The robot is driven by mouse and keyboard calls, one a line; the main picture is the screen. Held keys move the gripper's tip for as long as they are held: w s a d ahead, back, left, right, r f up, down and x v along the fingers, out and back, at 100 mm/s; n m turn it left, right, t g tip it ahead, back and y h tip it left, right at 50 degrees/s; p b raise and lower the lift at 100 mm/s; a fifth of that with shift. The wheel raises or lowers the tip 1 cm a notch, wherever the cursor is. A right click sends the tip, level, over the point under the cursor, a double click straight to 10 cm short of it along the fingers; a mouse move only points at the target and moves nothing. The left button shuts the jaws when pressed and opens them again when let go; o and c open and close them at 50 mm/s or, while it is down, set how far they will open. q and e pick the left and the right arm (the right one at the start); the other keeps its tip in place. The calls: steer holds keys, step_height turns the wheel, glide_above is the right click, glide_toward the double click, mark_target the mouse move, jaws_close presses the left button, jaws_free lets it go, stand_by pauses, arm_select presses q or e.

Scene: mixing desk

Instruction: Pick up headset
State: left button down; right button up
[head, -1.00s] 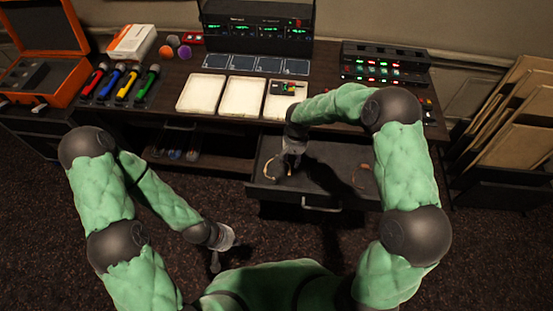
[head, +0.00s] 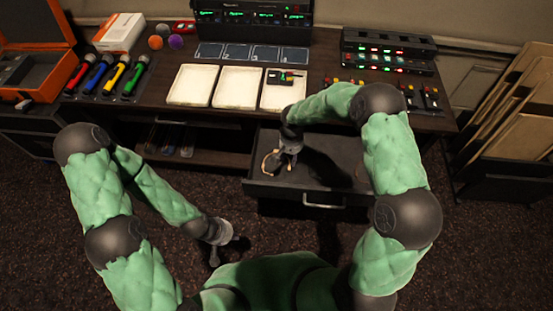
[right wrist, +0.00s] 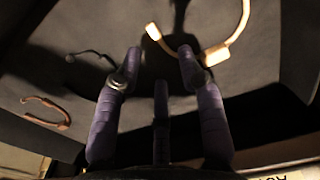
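A cream headset band (right wrist: 239,35) lies in the open drawer in the right wrist view. Its two pale ends sit just beyond my right gripper's fingertips (right wrist: 160,67), which are spread with nothing visibly held between them. In the head view, my right gripper (head: 286,165) reaches down into the drawer's left part. The pale curved headset (head: 266,162) shows beside and partly behind it. I cannot tell whether a finger touches it. My left gripper (head: 228,250) hangs low over the carpet, away from the desk, with its fingers apart and empty.
The open drawer (head: 250,187) has raised walls around the right gripper. A brown curved item (right wrist: 48,113) and a thin black item (right wrist: 92,54) also lie inside. Above, the desk holds white trays (head: 238,87), coloured microphones (head: 114,75) and a lit mixer (head: 385,50).

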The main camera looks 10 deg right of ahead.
mark_target(289, 167)
steer(key=f, duration=0.1)
steer(key=f+b, duration=0.1)
steer(key=f, duration=0.2)
steer(key=shift+s+a+f+b, duration=0.1)
steer(key=shift+s+b, duration=0.25)
steer(key=shift+f, duration=0.45)
jaws_close()
